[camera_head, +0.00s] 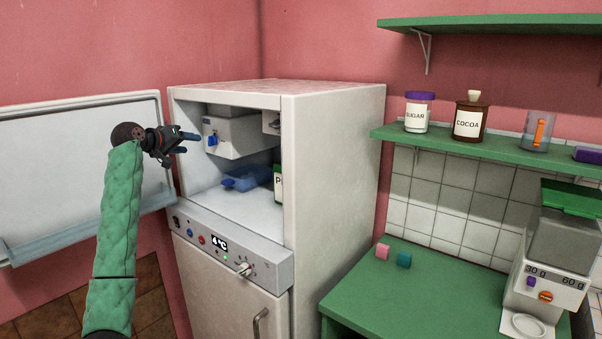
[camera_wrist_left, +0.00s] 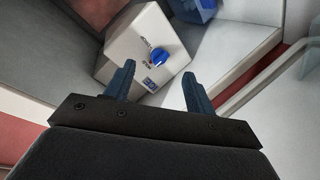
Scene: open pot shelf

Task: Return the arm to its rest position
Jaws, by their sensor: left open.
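My left arm, in a green padded sleeve, rises from the bottom left of the head view. Its gripper (camera_head: 186,143) is in front of the open upper compartment of the white fridge (camera_head: 340,170), near the opening's left edge. In the left wrist view the two blue fingers (camera_wrist_left: 156,90) stand apart with nothing held between them. A white box with a blue knob (camera_wrist_left: 150,50) is beyond the fingers; it also shows inside the fridge in the head view (camera_head: 237,143). My right gripper is in neither view.
The fridge door (camera_head: 80,170) stands open at the left, behind my arm. A blue object (camera_head: 245,180) and a green box (camera_head: 278,183) sit inside the fridge. A green counter (camera_head: 390,300) with two small blocks and a dispenser (camera_head: 550,255) is at the right, under a green shelf (camera_head: 480,146) of jars.

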